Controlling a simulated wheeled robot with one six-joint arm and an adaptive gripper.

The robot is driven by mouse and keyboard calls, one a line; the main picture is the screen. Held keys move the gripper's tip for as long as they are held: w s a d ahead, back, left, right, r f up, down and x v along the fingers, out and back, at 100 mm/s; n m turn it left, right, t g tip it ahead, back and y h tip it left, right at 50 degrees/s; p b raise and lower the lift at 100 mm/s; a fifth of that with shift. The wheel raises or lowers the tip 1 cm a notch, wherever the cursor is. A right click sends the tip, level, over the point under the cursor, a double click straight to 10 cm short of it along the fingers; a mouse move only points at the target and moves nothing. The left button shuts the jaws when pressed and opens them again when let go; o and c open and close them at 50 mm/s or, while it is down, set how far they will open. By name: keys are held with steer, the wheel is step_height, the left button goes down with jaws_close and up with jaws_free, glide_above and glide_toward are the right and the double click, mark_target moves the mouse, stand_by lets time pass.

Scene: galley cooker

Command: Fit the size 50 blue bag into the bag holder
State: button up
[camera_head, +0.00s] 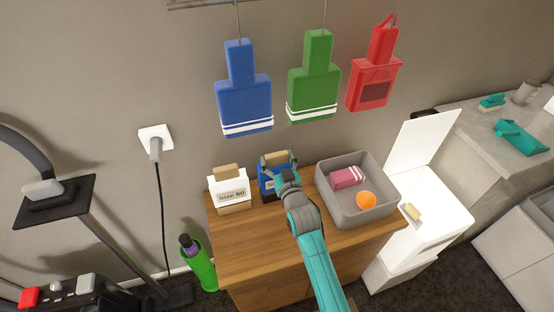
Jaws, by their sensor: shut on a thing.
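The blue bag (267,185) stands upright on the wooden cabinet, with a partly hidden "Size" label on its front and a tan block on top. My gripper (278,160) is over it, its fingers shut on the tan top from both sides. My arm hides the bag's right part and most of the label. Whether the bag touches the cabinet top is hard to tell. No thing is marked as the bag holder; a white box (440,220) with its lid raised stands open at right, with a tan block in it.
A white bag (229,191) marked "Size 60" stands close left of the blue one. A grey bin (338,205) holding a pink striped item (347,177) and an orange ball (366,200) is at right. Blue, green and red paddle-shaped items hang above.

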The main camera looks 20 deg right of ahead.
steer(key=o, duration=1.4)
steer(key=shift+o, duration=0.2)
steer(key=shift+f, duration=0.15)
steer(key=shift+s+f, duration=0.1)
steer(key=shift+s, duration=0.15)
steer(key=s, duration=1)
steer(key=shift+s+r, duration=0.2)
steer(key=shift+s+a, duration=0.1)
